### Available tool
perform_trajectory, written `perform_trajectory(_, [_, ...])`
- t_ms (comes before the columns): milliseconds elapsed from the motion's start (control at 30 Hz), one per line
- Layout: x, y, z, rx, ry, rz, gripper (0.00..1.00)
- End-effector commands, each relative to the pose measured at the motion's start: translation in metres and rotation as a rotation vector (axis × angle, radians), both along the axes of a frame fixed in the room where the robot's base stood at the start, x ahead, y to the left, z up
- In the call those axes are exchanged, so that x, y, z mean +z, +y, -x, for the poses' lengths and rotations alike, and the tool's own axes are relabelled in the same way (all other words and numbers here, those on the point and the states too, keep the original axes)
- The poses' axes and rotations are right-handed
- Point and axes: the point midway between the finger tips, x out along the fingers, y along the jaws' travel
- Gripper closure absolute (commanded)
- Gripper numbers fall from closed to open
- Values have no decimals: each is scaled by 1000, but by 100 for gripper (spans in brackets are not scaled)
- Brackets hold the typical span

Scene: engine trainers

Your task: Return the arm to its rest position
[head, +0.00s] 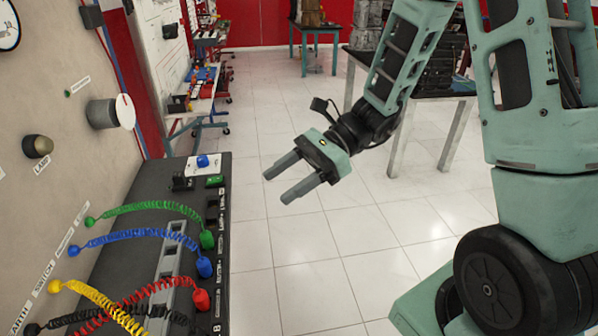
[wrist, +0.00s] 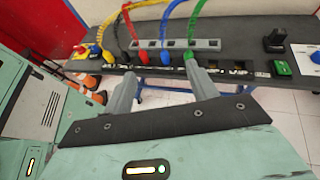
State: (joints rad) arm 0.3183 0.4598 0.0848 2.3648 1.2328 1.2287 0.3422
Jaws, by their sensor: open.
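My arm (head: 402,55) is bent, with its forearm angled down to the left in the head view. My gripper (head: 276,182) is open and empty. It hangs in free air over the tiled floor, to the right of the black bench panel (head: 133,190) and apart from it. In the wrist view the two grey fingers of my gripper (wrist: 163,92) are spread apart, with nothing between them. The panel's front edge (wrist: 225,84) lies beyond the fingertips there.
Coiled green, blue, yellow and red leads plug into the panel, including a green plug (head: 207,239) and a red plug (head: 201,300). A trainer wall with a lamp (head: 38,146) rises at left. A metal-legged table (head: 455,125) stands behind my arm. The central floor (head: 345,235) is clear.

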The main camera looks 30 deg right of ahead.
Motion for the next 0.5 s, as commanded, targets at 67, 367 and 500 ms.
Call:
perform_trajectory(67, [4,-12,-1,-3,-2,0,42])
perform_trajectory(367, [11,-26,1,1,0,0,42])
perform_trajectory(500, [11,-26,1,1,0,0,42])
